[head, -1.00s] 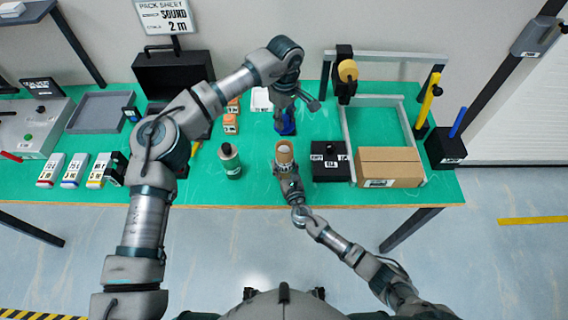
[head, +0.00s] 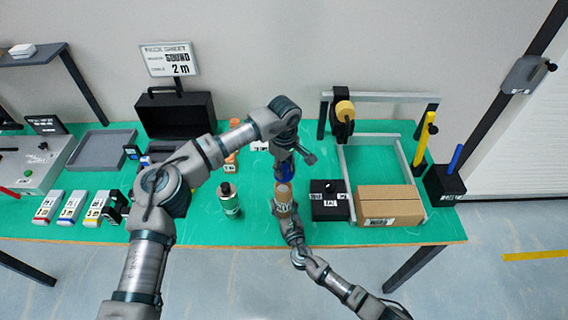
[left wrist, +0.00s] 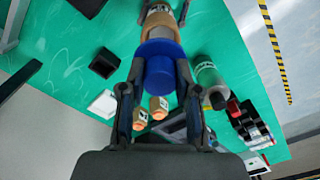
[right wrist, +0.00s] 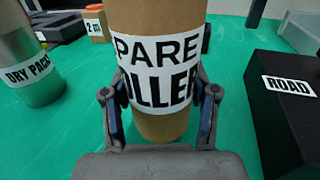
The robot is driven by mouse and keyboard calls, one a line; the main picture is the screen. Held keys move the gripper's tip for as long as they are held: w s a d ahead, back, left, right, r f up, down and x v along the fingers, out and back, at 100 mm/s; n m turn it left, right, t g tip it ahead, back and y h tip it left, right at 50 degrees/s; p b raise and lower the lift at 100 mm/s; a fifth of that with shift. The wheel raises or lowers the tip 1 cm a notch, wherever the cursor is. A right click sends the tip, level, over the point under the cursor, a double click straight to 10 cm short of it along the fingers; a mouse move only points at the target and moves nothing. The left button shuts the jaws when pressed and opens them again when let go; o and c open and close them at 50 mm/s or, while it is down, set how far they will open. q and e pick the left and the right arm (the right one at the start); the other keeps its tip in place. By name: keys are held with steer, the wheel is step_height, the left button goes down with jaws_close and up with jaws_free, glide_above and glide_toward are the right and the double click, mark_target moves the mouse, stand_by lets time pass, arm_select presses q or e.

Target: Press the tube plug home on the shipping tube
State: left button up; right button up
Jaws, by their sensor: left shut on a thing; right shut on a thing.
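The shipping tube (head: 284,190) is a brown cardboard cylinder, upright over the green bench. My right gripper (head: 288,214) is shut around it from the near side. In the right wrist view the tube (right wrist: 158,22) fills the middle, its white label between my fingers; its top is out of frame. The tube plug (head: 284,173) is blue and held by my left gripper (head: 284,163), just above and behind the tube's top. In the left wrist view the plug (left wrist: 160,72) overlaps the tube's end (left wrist: 160,30). I cannot tell whether it touches or has entered the tube.
A cardboard carton (head: 390,206) lies farther right beside a grey frame. An open black case (head: 175,115) stands behind.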

mark_target(283, 180)
arm_select(q)
steer(key=shift+f, duration=1.65)
steer(key=shift+f, duration=1.2)
steer(key=o, duration=1)
steer(key=shift+r, duration=0.1)
step_height(283, 180, up, 12)
steer(key=shift+s+d+f, duration=0.1)
steer(key=shift+f, duration=0.05)
